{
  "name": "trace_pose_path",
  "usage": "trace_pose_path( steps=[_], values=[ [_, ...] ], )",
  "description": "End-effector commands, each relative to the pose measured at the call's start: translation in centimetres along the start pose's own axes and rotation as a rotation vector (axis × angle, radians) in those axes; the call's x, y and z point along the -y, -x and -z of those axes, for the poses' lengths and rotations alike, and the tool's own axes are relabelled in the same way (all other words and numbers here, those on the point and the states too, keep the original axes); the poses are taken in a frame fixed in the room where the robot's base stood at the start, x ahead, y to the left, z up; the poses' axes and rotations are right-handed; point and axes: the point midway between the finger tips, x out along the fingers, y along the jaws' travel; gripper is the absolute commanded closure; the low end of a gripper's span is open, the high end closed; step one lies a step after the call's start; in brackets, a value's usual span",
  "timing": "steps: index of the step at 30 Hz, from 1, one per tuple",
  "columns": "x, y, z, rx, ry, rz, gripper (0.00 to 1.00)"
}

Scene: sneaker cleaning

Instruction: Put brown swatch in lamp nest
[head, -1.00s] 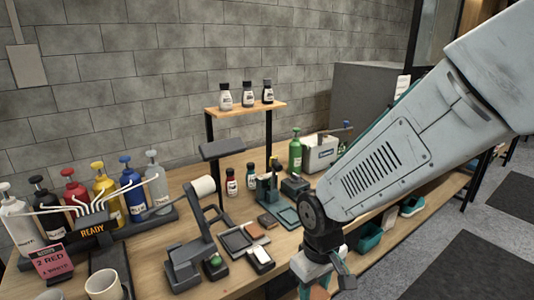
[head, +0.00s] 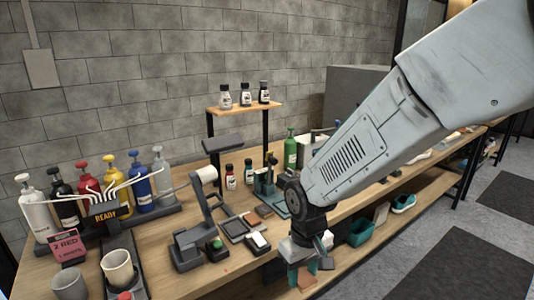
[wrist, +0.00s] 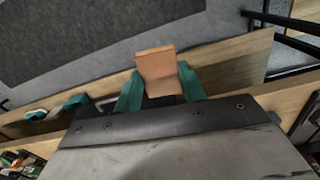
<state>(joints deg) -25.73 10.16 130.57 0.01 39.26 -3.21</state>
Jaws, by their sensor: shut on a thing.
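My gripper (head: 298,272) hangs low at the front edge of the bench in the head view. In the wrist view its teal fingers (wrist: 160,90) are shut on a flat tan-brown swatch (wrist: 156,66). The swatch also shows in the head view as a small brown piece (head: 307,278). The grey lamp (head: 222,145) stands on the bench to the left of my gripper. A dark shallow tray (head: 233,229) lies beside the lamp's stand; I cannot tell for sure which recess is the lamp nest.
Pump bottles (head: 134,186) and a mug (head: 117,268) stand at left. A green bottle (head: 290,150) stands behind.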

Motion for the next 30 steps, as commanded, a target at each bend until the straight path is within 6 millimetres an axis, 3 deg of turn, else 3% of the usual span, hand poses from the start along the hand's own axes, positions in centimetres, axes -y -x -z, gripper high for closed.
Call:
trace_pose_path(
  steps=[8,13,18,24,30],
  values=[
    [-5.9,-2.8,4.0,0.004,-0.153,0.000,0.85],
    [-13.1,-6.8,5.8,0.006,-0.309,0.001,0.85],
    [-19.2,-10.9,5.0,0.005,-0.434,0.001,0.85],
    [-21.9,-13.2,3.0,0.001,-0.497,0.000,0.85],
    [-22.3,-13.3,2.7,0.000,-0.507,0.000,0.85]
  ],
)
